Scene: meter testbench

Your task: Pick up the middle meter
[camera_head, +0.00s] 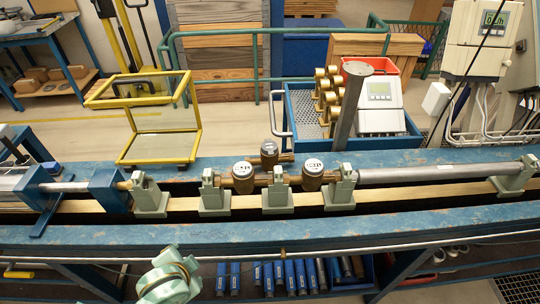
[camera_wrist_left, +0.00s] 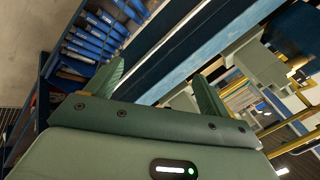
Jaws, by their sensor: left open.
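Three brass-brown meters with round dials show in the head view on the blue bench. The left meter (camera_head: 243,172) and right meter (camera_head: 313,172) sit in line between pale green clamps. The middle meter (camera_head: 269,153) stands between them in the picture, slightly farther back; its lower part is partly hidden. In the left wrist view my left gripper (camera_wrist_left: 157,70) has its two green fingers spread apart, with nothing between them. A pale green part of my arm shows at the bottom of the head view, in front of the bench and apart from the meters. My right gripper is not in view.
Green clamps (camera_head: 214,195) and a grey pipe (camera_head: 430,172) line the bench rail. A yellow-framed glass panel (camera_head: 160,149) stands behind, left. A blue tray (camera_head: 300,137) with brass parts and a grey device stands behind, right. Blue items (camera_head: 290,278) sit below the bench.

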